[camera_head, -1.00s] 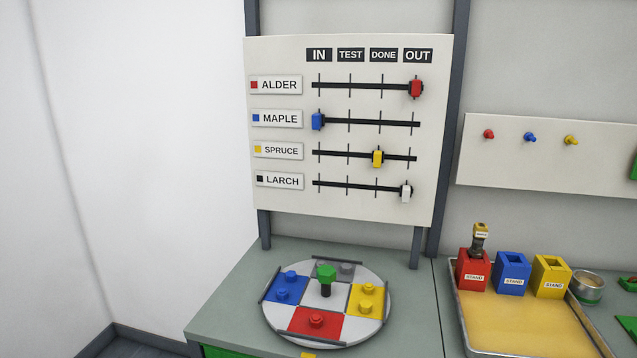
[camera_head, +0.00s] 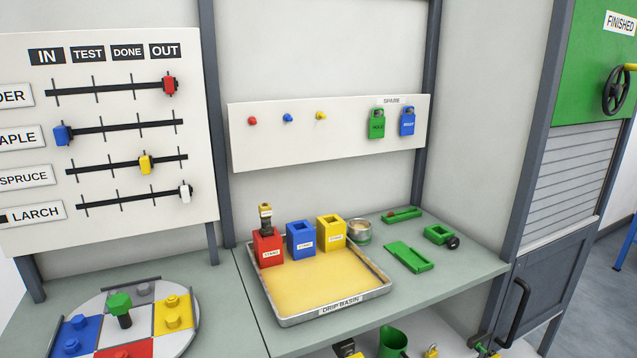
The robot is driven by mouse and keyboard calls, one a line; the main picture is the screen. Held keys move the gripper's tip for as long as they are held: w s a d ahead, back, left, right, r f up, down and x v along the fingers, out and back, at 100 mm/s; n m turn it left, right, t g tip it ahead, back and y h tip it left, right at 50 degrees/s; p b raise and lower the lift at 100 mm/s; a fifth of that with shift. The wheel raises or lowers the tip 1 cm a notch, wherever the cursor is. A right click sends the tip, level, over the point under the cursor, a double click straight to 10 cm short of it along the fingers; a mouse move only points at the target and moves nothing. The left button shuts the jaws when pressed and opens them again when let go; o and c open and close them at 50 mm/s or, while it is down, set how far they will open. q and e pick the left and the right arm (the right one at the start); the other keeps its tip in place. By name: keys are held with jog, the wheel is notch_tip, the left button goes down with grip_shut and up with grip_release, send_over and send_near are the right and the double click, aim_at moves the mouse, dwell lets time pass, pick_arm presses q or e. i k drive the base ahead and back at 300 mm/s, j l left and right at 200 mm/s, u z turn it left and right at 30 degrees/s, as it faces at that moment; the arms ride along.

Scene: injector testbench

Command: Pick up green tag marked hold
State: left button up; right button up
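The green tag (camera_head: 377,124) hangs at the right part of a white peg board (camera_head: 330,150), under the label SPARE. Its dark lettering is small and appears to read HOLD. A blue tag (camera_head: 407,122) hangs just to its right, its lettering hard to read. Neither of my grippers can be clearly made out in the head view.
Below the board, a drip basin (camera_head: 340,308) holds red, blue and yellow stands (camera_head: 331,233). Green parts (camera_head: 408,257) and a metal cup (camera_head: 359,231) lie beside it. A round turntable (camera_head: 190,338) is at lower left. A green FINISHED cabinet (camera_head: 600,60) stands right.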

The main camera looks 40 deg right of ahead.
aim_at(376, 129)
jog(key=z, duration=1.5)
